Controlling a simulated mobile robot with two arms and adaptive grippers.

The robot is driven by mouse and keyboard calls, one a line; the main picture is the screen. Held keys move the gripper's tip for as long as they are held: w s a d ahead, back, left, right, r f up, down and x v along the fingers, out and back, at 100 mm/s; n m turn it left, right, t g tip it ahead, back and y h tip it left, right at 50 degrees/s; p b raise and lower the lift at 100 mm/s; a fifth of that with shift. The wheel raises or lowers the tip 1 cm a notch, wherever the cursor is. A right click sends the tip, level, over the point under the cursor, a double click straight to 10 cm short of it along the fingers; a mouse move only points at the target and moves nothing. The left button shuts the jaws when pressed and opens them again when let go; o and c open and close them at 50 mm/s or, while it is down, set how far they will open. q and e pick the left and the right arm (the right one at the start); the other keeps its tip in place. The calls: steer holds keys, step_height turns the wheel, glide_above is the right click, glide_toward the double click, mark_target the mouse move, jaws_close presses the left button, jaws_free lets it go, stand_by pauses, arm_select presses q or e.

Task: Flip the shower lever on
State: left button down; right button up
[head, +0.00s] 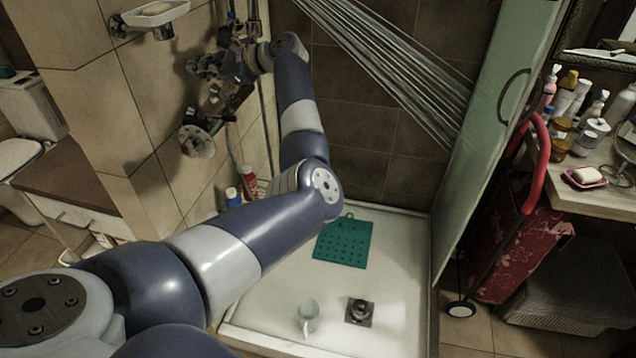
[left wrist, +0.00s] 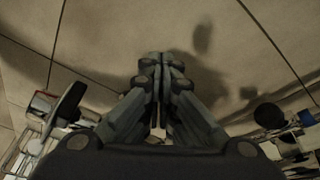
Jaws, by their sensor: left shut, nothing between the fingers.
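The shower valve (head: 197,140), a round metal fitting with a disc face, is on the tiled wall at left in the head view, just below my left gripper. My left gripper (head: 196,67) is beside the wall above the valve, partly mixed with dark fittings. In the left wrist view its fingers (left wrist: 160,62) are shut together with nothing between them, pointing at the beige wall. A dark lever-like part (left wrist: 70,103) shows at left there and a dark round knob (left wrist: 268,115) at right; I cannot tell which is the shower lever. My right gripper is not in view.
Grey streaks like falling water (head: 385,65) cross the shower. A soap dish (head: 155,14) is on the wall above. The white shower tray (head: 395,290) holds a green mat (head: 343,241), a mug (head: 308,316) and a drain (head: 360,310). A glass panel (head: 490,120) bounds the right.

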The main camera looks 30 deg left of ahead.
arm_select(q)
steer(key=w+d+f+m+t+y+p, duration=0.15)
steer(key=w+d+f+m+t, duration=0.35)
steer(key=m, duration=0.7)
steer(key=w+d+f+m+t+y+p, duration=0.1)
steer(key=w+d+f+m+t+y, duration=0.25)
steer(key=w+m+t, duration=0.6)
steer(key=d+f+m+t+h, duration=0.1)
steer(key=d+f+m+h, duration=0.3)
steer(key=f+m, duration=0.3)
steer(key=s+d+f+m+t+h+p, duration=0.1)
steer(key=d+f+m+h, duration=0.3)
steer(key=f, duration=0.5)
steer(key=s+d+f+m+t+h, duration=0.1)
steer(key=d+f+m+t+h, duration=0.1)
steer(key=d+f+m+h, duration=0.2)
steer(key=d+f+m, duration=0.3)
steer(key=f+m, duration=0.2)
steer(key=m, duration=0.2)
steer(key=shift+d, duration=0.15)
steer(key=shift+f, duration=0.15)
